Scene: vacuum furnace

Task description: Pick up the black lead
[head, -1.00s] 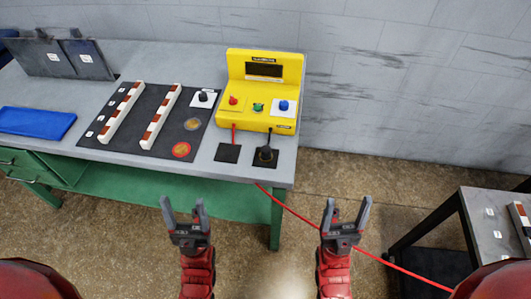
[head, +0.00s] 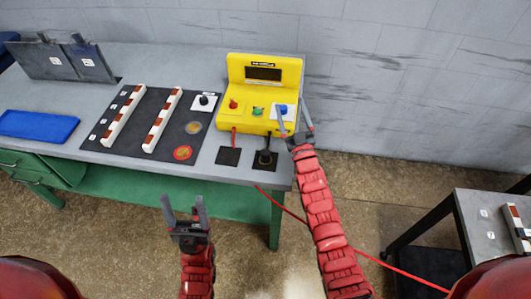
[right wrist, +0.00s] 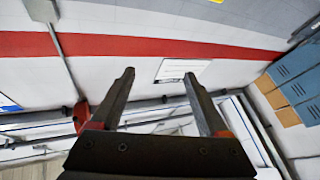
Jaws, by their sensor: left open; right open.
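The black lead (head: 264,158) stands on a dark square pad at the front right of the table, in front of the yellow control box (head: 262,110). My right gripper (head: 294,108) is raised at the box's right front corner, above and to the right of the black lead, apart from it. It is open, with nothing between its fingers in the right wrist view (right wrist: 160,95). My left gripper (head: 184,203) is open and empty in front of the table. The lead does not show in the right wrist view.
A red lead (head: 234,138) runs from the box to another dark pad. A black mat (head: 118,142) holds two striped bars. A blue tray (head: 38,124) lies at the left. A small side table (head: 482,232) stands at the right. A red cable crosses the floor.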

